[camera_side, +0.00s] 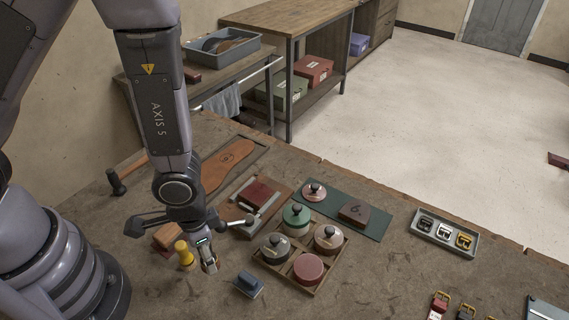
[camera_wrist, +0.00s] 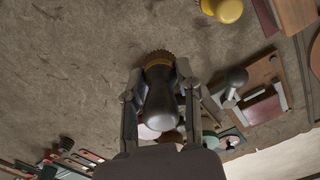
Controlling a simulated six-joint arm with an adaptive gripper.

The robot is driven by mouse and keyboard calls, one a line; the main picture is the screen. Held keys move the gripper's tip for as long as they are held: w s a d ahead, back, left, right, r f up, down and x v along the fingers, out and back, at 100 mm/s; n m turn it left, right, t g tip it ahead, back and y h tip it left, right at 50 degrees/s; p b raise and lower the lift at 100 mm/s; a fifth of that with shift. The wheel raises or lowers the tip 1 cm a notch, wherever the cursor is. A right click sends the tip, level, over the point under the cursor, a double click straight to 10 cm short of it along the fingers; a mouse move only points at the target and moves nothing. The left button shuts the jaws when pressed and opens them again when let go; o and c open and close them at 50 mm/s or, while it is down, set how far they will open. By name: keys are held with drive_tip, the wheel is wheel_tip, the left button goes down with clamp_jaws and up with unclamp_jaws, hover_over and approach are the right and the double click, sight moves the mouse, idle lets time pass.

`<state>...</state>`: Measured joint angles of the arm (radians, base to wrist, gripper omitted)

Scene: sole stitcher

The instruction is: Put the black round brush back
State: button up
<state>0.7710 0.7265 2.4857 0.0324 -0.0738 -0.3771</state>
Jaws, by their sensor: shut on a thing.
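The black round brush (camera_wrist: 160,92) has a dark rounded handle and a ring of brown bristles at its far end. In the wrist view it sits between the two fingers of my gripper (camera_wrist: 160,88), which is shut on it. In the side view my gripper (camera_side: 208,264) is low over the front left of the workbench, just right of a yellow-knobbed piece (camera_side: 185,252), and mostly hides the brush. I cannot tell whether the bristles touch the bench. The yellow piece also shows at the top of the wrist view (camera_wrist: 229,10).
A wooden compartment tray (camera_side: 318,285) with several round tins stands to the right. Behind are a green mat (camera_side: 376,224), a board with a red block (camera_side: 257,192) and a hammer (camera_side: 117,182). A buckle tray (camera_side: 443,236) stands farther right.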

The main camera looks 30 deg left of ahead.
sight(215, 286)
wheel_tip(215, 286, down, 8)
drive_tip(key=shift+s+r, duration=0.15)
drive_tip(key=shift+r, duration=0.1)
drive_tip(key=shift+f, duration=0.15)
drive_tip(key=o, duration=1)
